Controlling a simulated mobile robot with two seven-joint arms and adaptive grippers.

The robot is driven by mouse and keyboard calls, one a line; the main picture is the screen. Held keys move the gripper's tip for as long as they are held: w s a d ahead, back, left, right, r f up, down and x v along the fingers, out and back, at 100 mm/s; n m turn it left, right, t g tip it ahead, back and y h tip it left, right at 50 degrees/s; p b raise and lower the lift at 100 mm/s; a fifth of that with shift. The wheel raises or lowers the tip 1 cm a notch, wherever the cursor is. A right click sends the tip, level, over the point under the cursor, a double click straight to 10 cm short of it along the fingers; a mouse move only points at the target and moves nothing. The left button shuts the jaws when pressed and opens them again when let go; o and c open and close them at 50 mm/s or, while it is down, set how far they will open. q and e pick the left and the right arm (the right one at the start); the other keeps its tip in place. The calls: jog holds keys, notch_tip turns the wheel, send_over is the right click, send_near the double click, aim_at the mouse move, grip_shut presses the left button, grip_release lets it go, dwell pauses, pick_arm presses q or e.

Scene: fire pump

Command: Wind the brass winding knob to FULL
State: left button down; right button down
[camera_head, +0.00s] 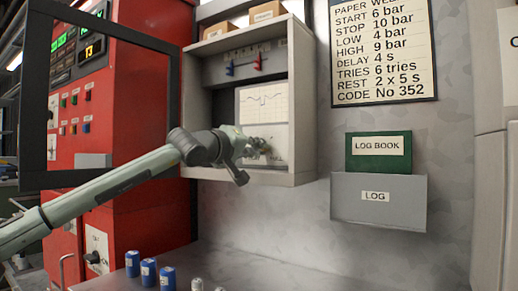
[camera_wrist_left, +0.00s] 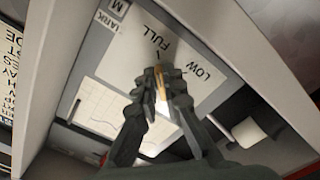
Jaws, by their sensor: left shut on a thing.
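My left gripper (camera_head: 262,148) reaches into the grey open-fronted recorder box (camera_head: 308,105) on the wall. In the left wrist view the gripper (camera_wrist_left: 161,88) is shut on the brass winding knob (camera_wrist_left: 160,80), a thin gold strip between the fingertips. The white plate (camera_wrist_left: 136,50) behind it bears the words FULL (camera_wrist_left: 157,37) and LOW (camera_wrist_left: 200,74), with a short dark mark by each. The fingers hide most of the knob, and I cannot tell where it points. My right gripper is not in view.
A chart sheet (camera_head: 262,101) is above the gripper in the box. The dark-framed door (camera_head: 36,110) stands open at left, before the red panel (camera_head: 125,100). A grey LOG holder (camera_head: 378,214) with a green log book (camera_head: 378,162) is at right. Blue-topped items (camera_head: 149,270) stand below.

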pick_arm(q)
jog(key=c, duration=1.6)
grip_release()
jog(key=shift+c, duration=0.2)
jog(key=shift+s, duration=0.1)
jog(key=v, duration=1.2)
